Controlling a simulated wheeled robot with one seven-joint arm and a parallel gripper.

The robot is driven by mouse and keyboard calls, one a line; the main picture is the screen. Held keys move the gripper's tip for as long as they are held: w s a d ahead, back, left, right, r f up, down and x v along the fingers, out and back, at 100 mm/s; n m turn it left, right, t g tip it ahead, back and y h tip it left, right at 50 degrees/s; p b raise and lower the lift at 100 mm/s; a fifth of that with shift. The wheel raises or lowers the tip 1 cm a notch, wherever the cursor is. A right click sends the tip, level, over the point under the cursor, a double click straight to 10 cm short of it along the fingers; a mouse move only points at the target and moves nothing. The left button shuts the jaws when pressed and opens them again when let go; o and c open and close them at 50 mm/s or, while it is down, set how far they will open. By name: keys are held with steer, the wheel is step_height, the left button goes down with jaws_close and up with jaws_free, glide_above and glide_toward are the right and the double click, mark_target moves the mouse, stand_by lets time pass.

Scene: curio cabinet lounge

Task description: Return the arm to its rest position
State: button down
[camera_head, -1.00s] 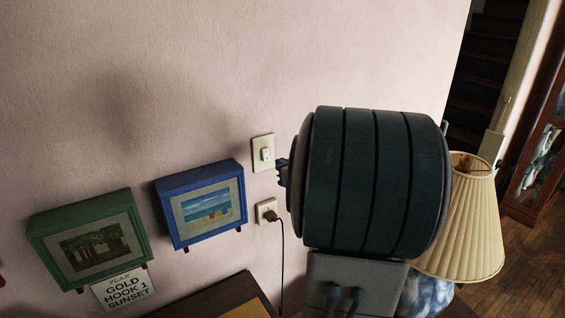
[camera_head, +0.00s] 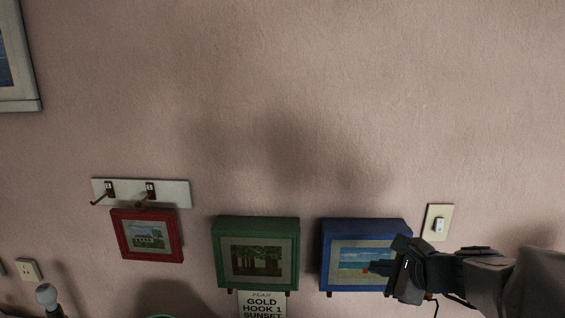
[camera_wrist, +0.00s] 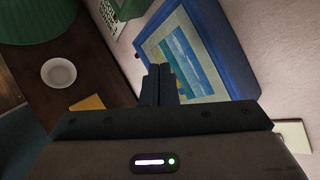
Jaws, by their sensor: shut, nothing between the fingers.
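My gripper (camera_head: 376,267) reaches in from the right in the head view. It overlaps the lower right of the blue-framed beach picture (camera_head: 345,262) on the wall. In the wrist view my gripper (camera_wrist: 160,70) has its fingers together and empty, in front of the same blue-framed picture (camera_wrist: 188,55). I cannot tell whether the fingers touch the frame.
A green-framed forest picture (camera_head: 257,253) hangs above a "GOLD HOOK 1 SUNSET" card (camera_head: 262,304). A red-framed picture (camera_head: 147,236) hangs below a two-hook board (camera_head: 172,194). A light switch (camera_head: 438,223) is near my arm. A white bowl (camera_wrist: 58,73) stands on dark furniture.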

steer(key=s+a+f+n+g, duration=0.3)
steer(key=s+a+n+g, duration=0.1)
steer(key=s+a+n, duration=0.4)
steer(key=s+d+f+n+g+h, duration=0.2)
steer(key=s+n+h, duration=0.3)
steer(key=n, duration=0.8)
steer(key=shift+s+d+n+h, duration=0.3)
steer(key=shift+s, duration=1.5)
